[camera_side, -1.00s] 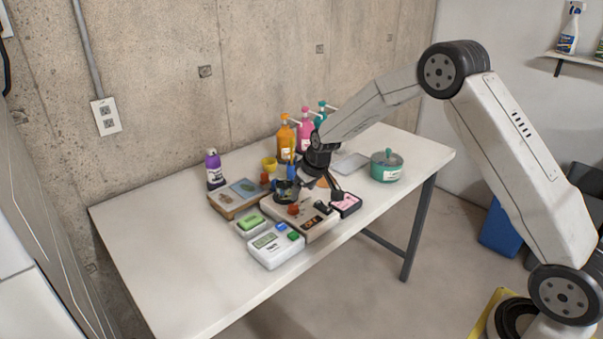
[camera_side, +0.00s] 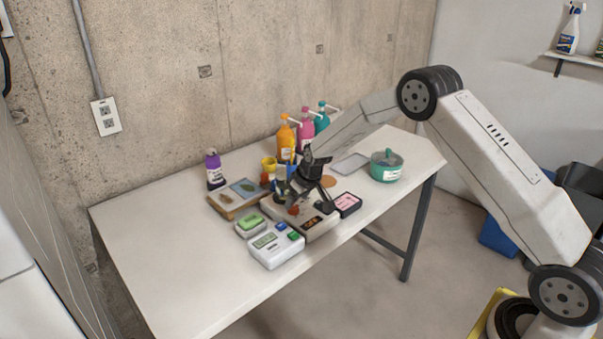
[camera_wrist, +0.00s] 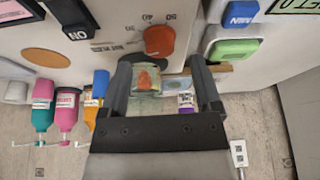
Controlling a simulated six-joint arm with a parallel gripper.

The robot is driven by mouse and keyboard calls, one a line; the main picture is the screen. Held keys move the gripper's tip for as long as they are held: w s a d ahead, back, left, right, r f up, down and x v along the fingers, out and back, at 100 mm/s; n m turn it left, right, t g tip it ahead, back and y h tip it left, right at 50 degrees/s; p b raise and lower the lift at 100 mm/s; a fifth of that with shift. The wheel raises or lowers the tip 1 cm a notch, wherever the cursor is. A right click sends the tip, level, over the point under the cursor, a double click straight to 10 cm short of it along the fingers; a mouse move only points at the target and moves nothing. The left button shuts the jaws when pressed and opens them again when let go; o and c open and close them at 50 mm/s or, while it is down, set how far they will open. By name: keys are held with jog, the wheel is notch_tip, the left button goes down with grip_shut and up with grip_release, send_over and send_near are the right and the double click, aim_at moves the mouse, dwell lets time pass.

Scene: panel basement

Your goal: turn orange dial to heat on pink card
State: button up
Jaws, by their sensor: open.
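The orange dial (camera_wrist: 159,40) sits on the pale panel (camera_wrist: 105,20), beside printed scale marks; its exact setting is hard to read. In the side view the dial (camera_side: 294,210) is partly hidden by my gripper. My gripper (camera_wrist: 162,72) is open, its two fingers in line with the dial on either side and apart from it. In the side view my gripper (camera_side: 290,196) is low over the panel. The pink card (camera_side: 347,201) lies in a dark frame right of the panel; its text is too small to read.
A black switch (camera_wrist: 76,33) is on the panel. A white device (camera_side: 275,246) with green and blue buttons lies in front, beside a green-topped box (camera_side: 250,223). Pump bottles (camera_side: 286,140) stand behind, and a teal pot (camera_side: 386,166) at right. The table's left is clear.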

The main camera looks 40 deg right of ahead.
aim_at(294, 206)
jog(key=shift+x, duration=1.55)
grip_shut()
